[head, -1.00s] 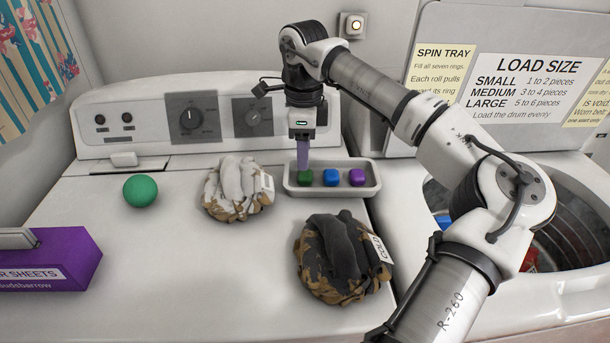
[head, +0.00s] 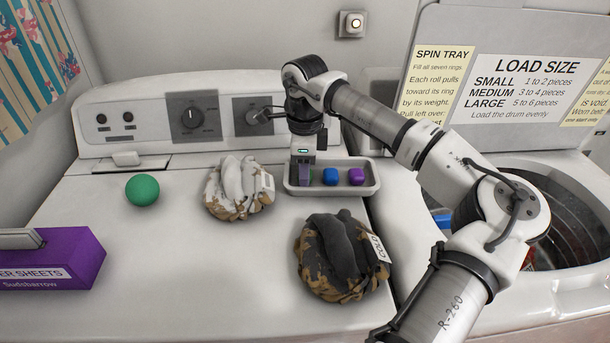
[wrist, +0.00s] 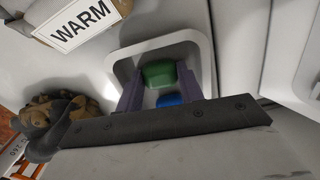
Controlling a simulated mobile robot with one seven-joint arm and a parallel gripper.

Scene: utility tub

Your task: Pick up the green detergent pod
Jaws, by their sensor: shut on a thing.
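The green detergent pod (wrist: 160,75) shows in the wrist view between the two fingers of my gripper (wrist: 160,88), in the pale tray (wrist: 125,66). My gripper is shut on the pod. In the head view my gripper (head: 304,178) points down into the left end of the tray (head: 342,190), and the fingers mostly hide the pod. The blue pod (head: 330,177) and the purple pod (head: 356,177) sit to the right in the same tray. The blue pod also shows in the wrist view (wrist: 170,100), close to the green one.
A light bundle (head: 238,188) sits left of the tray, and a dark bundle (head: 342,258) with a COLD tag in front. A green ball (head: 142,190) and purple box (head: 52,262) lie farther left. An open tub (head: 560,225) is at right.

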